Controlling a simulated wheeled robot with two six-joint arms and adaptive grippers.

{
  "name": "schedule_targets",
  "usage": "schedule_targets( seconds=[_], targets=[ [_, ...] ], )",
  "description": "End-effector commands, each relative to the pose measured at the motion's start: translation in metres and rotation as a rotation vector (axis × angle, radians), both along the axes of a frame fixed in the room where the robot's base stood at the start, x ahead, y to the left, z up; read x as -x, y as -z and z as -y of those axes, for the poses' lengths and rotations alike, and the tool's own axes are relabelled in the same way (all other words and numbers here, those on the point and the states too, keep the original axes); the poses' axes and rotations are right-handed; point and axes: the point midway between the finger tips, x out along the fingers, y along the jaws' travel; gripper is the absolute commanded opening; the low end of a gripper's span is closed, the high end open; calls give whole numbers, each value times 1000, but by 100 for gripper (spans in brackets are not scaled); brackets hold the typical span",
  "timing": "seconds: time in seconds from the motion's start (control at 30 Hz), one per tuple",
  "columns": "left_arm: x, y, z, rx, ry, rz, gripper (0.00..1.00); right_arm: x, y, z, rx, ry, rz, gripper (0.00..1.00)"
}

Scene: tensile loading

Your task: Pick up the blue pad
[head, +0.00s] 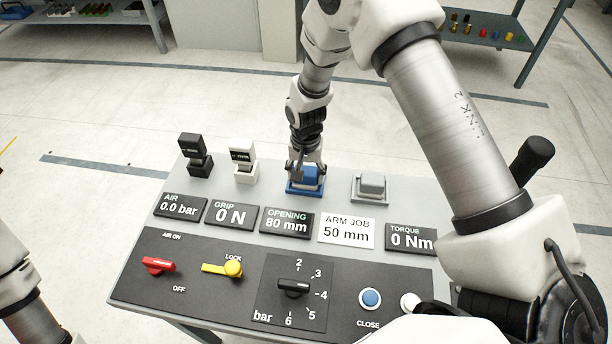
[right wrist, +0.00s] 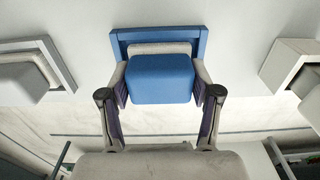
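The blue pad (right wrist: 160,80) is a rounded block in a blue holder (right wrist: 203,45), centred in the right wrist view. In the head view the pad (head: 309,173) and holder sit at the back of the grey panel, partly hidden by my right gripper (head: 303,168). The right gripper (right wrist: 160,88) points down at the pad, one finger on each side, very close to its sides. I cannot tell whether the fingers press on it. The pad appears seated in its holder. My left arm shows at the lower left edge of the head view; its gripper is out of view.
A grey pad in a holder (head: 370,187) stands just right. A white stand (head: 243,162) and a black stand (head: 195,155) are to the left. In front are labels, a red handle (head: 158,265), a yellow handle (head: 222,268) and a black dial (head: 293,287).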

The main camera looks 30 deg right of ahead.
Motion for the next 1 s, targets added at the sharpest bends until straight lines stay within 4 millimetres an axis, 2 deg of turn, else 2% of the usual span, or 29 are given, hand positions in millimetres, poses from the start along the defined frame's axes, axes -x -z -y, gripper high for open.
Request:
schedule_targets(
  seconds=[0.47,0.77,1.0],
  targets=[
    [0,1,0,0,0,0,88,0,-2,0,-1,0,-1,25],
    [0,8,0,0,0,0,88,0,-36,0,0,0,2,25],
    [0,17,0,0,0,0,88,55,-38,-19,3,-2,-2,25]
  ],
)
